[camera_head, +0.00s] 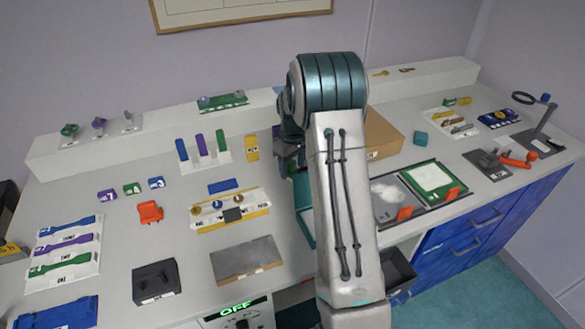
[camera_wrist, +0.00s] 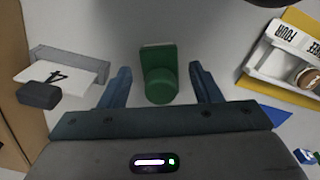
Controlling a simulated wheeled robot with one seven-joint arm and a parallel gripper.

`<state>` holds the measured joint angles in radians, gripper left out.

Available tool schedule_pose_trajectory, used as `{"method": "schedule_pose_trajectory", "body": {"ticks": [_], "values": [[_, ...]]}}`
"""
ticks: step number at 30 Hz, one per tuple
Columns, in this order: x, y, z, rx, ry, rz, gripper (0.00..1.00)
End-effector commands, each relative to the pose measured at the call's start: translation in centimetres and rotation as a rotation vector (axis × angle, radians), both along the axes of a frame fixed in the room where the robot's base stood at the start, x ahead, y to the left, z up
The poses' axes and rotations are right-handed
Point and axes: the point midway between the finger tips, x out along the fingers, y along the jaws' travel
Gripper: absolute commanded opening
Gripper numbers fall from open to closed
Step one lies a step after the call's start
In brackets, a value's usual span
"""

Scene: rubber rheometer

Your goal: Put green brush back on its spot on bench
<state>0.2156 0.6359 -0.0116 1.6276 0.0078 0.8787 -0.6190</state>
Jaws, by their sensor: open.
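A green piece with a flat block and a round end, which I take for the green brush (camera_wrist: 158,72), is between my fingers in the wrist view. My gripper (camera_wrist: 159,77) is open, with one finger on each side of it and visible gaps at both sides. I cannot tell if the piece rests on the bench or stands up from it. In the head view my arm hides this piece and most of my gripper. The grey-white bench (camera_head: 120,225) fills the head view.
A cardboard box (camera_head: 382,133) stands right of my arm. A yellow-edged board (camera_head: 232,222) and a rack of coloured upright pieces (camera_head: 203,159) are to the left.

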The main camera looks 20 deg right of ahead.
Motion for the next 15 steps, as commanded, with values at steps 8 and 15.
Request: {"method": "schedule_pose_trajectory", "body": {"ticks": [8, 15], "values": [[0.1, 0.0, 6.0, -0.001, -0.005, 0.000, 0.57], [0.0, 0.0, 9.9, 0.000, -0.002, 0.000, 0.57]]}}
